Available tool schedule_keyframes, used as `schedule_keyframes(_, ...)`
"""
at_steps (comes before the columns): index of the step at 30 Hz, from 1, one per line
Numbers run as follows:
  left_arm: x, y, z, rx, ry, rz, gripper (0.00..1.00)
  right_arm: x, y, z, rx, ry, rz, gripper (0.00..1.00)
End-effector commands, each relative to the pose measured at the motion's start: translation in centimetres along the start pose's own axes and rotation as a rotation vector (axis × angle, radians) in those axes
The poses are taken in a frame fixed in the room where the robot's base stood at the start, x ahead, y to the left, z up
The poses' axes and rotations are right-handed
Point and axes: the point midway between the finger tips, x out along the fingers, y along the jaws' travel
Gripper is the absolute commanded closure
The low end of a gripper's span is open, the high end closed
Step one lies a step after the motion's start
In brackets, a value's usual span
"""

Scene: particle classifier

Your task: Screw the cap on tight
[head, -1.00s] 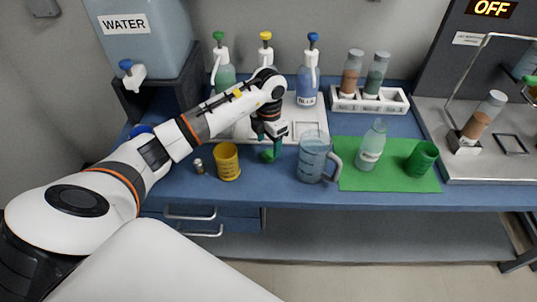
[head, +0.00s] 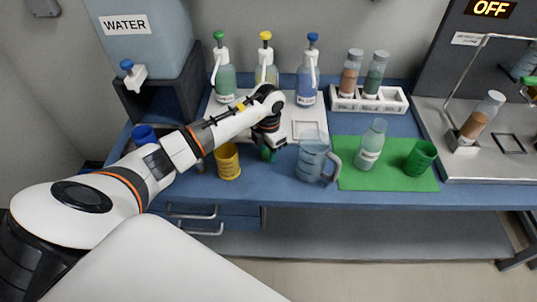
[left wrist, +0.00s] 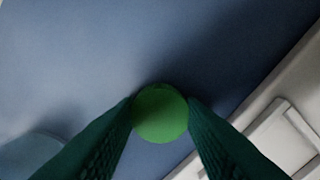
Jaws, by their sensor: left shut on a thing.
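The green round cap (left wrist: 160,113) sits between the two dark green fingers of my left gripper (head: 268,153) in the left wrist view. The gripper is shut on it, low over the blue bench just in front of the white tray. In the head view the arm and fingers mostly hide the cap. A clear bottle (head: 370,145) with pale green contents stands on the green mat (head: 345,180), right of the gripper. Its narrow top shows no green cap. My right gripper is not in view.
A yellow cup (head: 228,162) stands left of the gripper, and a clear jug (head: 312,160) stands between gripper and bottle. A green cup (head: 420,158) is right of the bottle. Pump bottles stand behind, near a white rack (head: 395,104) with two tubes.

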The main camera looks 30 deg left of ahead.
Motion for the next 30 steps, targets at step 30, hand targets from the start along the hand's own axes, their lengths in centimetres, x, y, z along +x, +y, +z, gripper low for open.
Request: schedule_keyframes(30, -10.0, 0.0, 0.0, -0.001, 0.001, -0.001, 0.9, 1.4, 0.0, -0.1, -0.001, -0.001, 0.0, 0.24)
